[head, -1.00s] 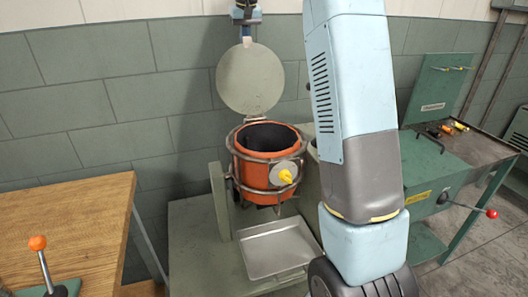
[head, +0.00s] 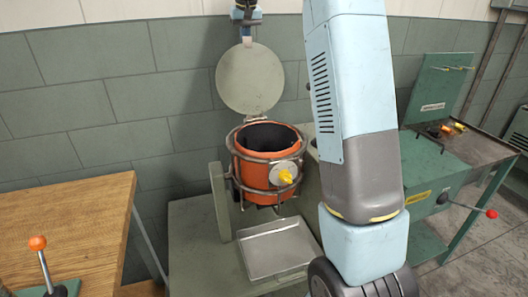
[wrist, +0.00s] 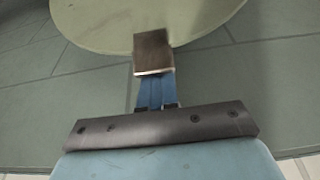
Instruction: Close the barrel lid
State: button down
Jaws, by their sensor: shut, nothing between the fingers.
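The barrel (head: 255,175) is an orange drum with a dark inside, held in a metal ring frame with a yellow knob on its front. Its round grey-green lid (head: 249,80) stands open and upright behind the barrel's mouth. My gripper (head: 247,38) is shut and empty at the lid's top edge. In the wrist view, my shut fingers (wrist: 153,53) overlap the rim of the lid (wrist: 140,20). I cannot tell whether they touch it or are just behind it.
A metal tray (head: 277,248) lies below the barrel. A wooden table (head: 75,225) with an orange-knobbed lever (head: 39,245) stands at the left. A green machine (head: 432,170) with a red-knobbed lever is at the right. A tiled wall is close behind the lid.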

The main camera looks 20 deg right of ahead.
aim_at(247, 48)
jog(key=shift+f, duration=1.6)
jog(key=shift+s+r, duration=0.2)
jog(key=shift+s, duration=0.4)
jog(key=shift+s+r, duration=0.15)
jog(key=shift+s, duration=0.4)
jog(key=shift+s+r, duration=0.25)
jog(key=shift+s, duration=0.55)
jog(key=shift+s+r, duration=0.25)
jog(key=shift+s, duration=0.5)
jog(key=shift+s+r, duration=0.25)
jog(key=shift+s, duration=0.55)
